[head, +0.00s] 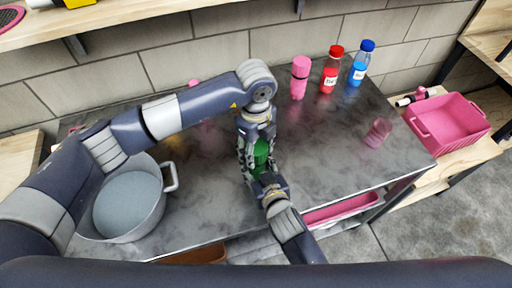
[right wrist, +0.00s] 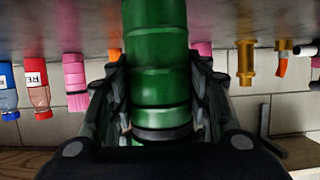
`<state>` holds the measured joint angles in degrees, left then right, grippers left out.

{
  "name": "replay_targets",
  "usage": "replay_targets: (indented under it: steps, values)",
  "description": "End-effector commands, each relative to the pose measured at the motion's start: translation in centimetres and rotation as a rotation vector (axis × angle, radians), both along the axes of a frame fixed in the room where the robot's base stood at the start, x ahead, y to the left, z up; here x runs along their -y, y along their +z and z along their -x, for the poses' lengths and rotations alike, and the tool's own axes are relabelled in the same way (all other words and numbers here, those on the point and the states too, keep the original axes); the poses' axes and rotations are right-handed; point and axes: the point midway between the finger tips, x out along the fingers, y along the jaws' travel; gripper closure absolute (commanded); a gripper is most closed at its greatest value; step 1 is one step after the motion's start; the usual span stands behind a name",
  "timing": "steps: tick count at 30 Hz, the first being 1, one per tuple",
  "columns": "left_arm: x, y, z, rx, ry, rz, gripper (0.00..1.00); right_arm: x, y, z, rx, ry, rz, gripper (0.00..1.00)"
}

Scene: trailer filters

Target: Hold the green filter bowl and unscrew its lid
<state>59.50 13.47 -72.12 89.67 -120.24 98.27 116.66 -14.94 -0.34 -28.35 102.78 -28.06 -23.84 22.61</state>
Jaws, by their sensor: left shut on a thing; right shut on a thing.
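The green filter bowl (head: 261,152) stands near the middle of the grey counter, largely hidden by my grippers. In the right wrist view the green bowl (right wrist: 158,65) is a ribbed cylinder with a dark ring low in the picture. My left gripper (head: 256,142) reaches down from above and is shut at the bowl's upper part; its exact contact is hidden. My right gripper (head: 263,172) comes from the front edge, with its fingers on both sides of the bowl. I cannot clearly make out the lid.
A large grey pot (head: 160,205) stands at left. A pink bottle (head: 299,78), red bottle (head: 331,70) and blue bottle (head: 360,64) line the back. A pink cup (head: 377,133) is at right, with a pink crate (head: 450,122) beyond. The counter right of my grippers is mostly clear.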

Motion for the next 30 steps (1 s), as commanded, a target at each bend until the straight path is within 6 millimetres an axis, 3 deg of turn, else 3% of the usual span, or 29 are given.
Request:
replay_targets:
  steps: [20, 30]
  values:
    - [0.0, -0.1, 0.1, -0.004, 0.009, 0.0, 0.8, 0.1, -0.3, 0.1, -0.005, -0.001, 0.005, 1.0]
    - [0.0, 0.9, 0.1, -0.004, 0.01, 0.0, 0.8, 0.1, -0.3, 0.1, -0.005, -0.001, 0.005, 1.0]
